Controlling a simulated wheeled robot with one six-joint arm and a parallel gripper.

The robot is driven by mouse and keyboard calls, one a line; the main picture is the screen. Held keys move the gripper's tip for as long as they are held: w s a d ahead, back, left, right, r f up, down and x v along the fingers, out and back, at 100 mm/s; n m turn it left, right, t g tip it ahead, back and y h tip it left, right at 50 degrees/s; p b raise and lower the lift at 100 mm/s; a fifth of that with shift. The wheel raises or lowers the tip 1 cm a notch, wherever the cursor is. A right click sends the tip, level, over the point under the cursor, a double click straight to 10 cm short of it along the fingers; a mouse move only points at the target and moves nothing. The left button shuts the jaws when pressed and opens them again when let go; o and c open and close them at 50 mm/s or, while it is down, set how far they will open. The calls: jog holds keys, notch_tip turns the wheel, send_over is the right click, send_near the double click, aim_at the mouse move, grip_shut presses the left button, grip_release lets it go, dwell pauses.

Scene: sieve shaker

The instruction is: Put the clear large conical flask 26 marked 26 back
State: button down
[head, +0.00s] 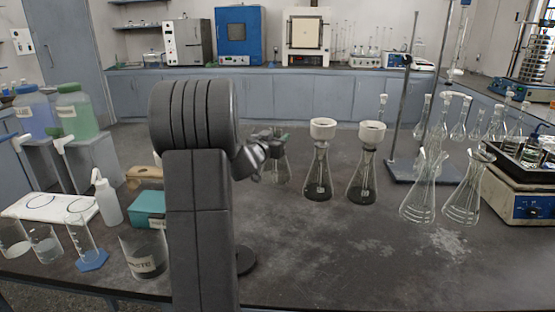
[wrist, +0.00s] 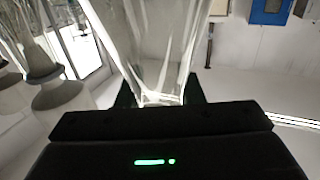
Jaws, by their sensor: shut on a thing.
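A clear conical flask (head: 278,168) shows in the head view just beyond my gripper (head: 268,145), partly hidden by my arm. In the wrist view the clear glass (wrist: 150,45) rises between the two dark fingers of my gripper (wrist: 160,95), which is shut on it. No number is readable on it. From these views I cannot tell whether its base touches the bench.
Two flasks with white funnels (head: 319,165) (head: 365,165) stand close to the right. Two clear conical flasks (head: 420,195) (head: 465,195) stand farther right, near a stand base (head: 415,171). A beaker (head: 143,255) stands at front left. The front middle bench is clear.

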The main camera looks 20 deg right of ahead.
notch_tip(320, 180, down, 4)
jog(key=shift+f+b, duration=0.25)
jog(key=shift+b, duration=0.4)
jog(key=shift+f, duration=0.15)
jog(key=c, duration=1)
grip_release()
jog(key=shift+o, duration=0.2)
jog(key=shift+r, duration=0.2)
jog(key=v, duration=1.2)
